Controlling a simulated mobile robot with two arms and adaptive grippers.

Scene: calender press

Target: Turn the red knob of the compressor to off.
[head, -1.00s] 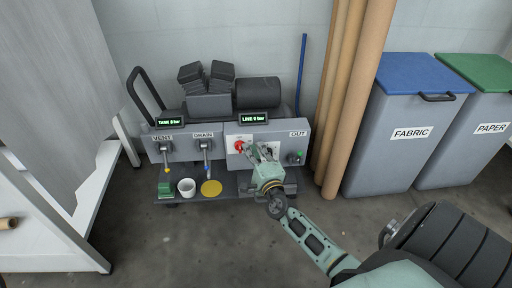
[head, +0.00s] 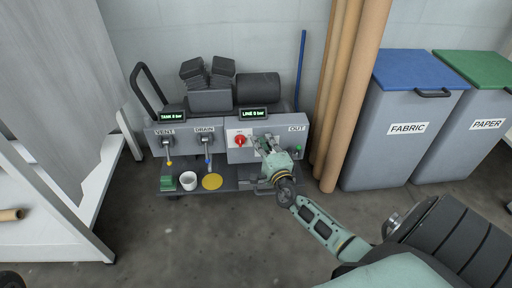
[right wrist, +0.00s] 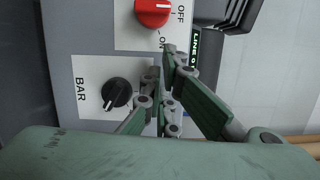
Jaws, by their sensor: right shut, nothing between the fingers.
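The compressor (head: 219,155) stands on a low cart against the wall. Its red knob (head: 239,141) sits on a white plate on the front panel, uncovered in the head view. In the right wrist view the red knob (right wrist: 152,12) is at the top edge, partly cut off, with OFF and ON labels beside it. Its white line appears to point to the OFF side. My right gripper (head: 264,142) is shut and empty, to the right of the knob and apart from it. Its fingers (right wrist: 160,80) show beside the black BAR knob (right wrist: 117,93). My left gripper is not in view.
VENT (head: 167,141) and DRAIN (head: 206,139) valves are on the panel's left, with a white cup (head: 188,181) below. Cardboard tubes (head: 345,110) and FABRIC (head: 400,135) and PAPER (head: 485,125) bins stand right. A white-framed machine (head: 60,200) is at left. Floor in front is clear.

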